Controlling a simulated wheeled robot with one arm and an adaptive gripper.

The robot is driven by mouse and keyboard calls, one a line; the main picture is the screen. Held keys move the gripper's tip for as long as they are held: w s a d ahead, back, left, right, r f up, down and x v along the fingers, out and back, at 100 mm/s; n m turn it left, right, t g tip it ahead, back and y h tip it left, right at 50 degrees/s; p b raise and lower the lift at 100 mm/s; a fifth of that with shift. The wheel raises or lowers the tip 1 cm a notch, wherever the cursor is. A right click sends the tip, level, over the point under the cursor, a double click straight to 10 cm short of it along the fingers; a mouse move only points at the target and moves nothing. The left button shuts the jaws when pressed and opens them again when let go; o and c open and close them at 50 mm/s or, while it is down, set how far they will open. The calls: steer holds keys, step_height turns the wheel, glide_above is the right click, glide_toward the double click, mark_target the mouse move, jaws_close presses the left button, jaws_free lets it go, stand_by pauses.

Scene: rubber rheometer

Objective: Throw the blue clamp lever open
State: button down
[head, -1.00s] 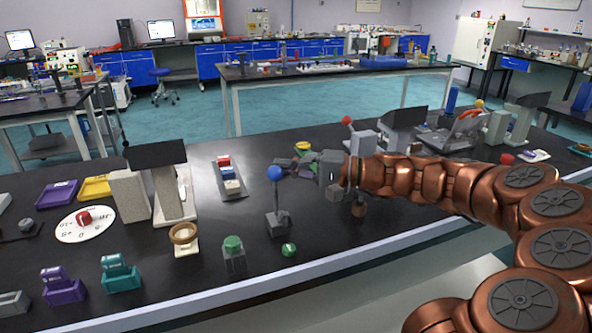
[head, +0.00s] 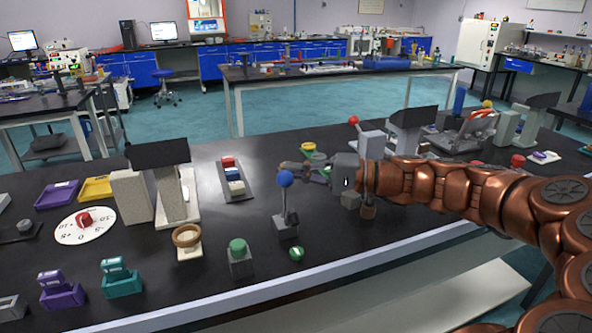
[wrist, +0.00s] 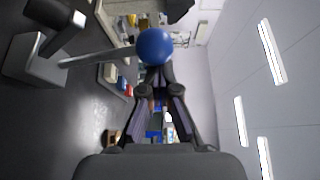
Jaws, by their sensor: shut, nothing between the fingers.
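The blue clamp lever is a blue ball (head: 286,179) on a thin grey stem that stands nearly upright from a small grey base (head: 286,224) near the bench's front edge. My gripper (head: 283,166) reaches in from the right, its fingertips just behind and above the ball in the head view. In the wrist view the ball (wrist: 154,47) sits just beyond the fingertips (wrist: 155,72), with the stem running left to its base. The gripper is shut with nothing in it. I cannot tell whether the fingers touch the ball.
A green-topped block (head: 239,257) and a small round green piece (head: 296,254) are close by the lever. A red-balled lever (head: 353,120) and grey instruments stand behind my arm.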

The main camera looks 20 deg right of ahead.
steer(key=shift+s+a, duration=0.1)
steer(key=v, duration=1.2)
stand_by(0.4)
